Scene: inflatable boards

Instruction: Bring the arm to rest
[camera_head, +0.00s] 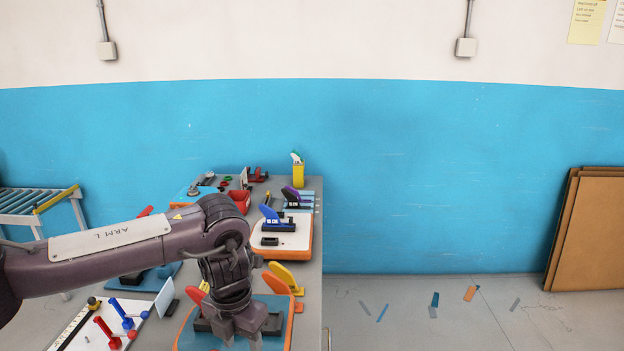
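My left arm, labelled "ARM L", comes in from the left across the table (310,262). Its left gripper (241,340) points down near the bottom edge of the view, over a blue board with an orange rim (187,335). The fingertips are cut off or too small to show whether they are apart or what lies between them. My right arm and gripper are not in view.
A white board with a blue-handled clamp (275,216) sits behind the gripper. A yellow spray bottle (298,170) stands at the table's back. A white board with red and blue clamps (90,335) is at left.

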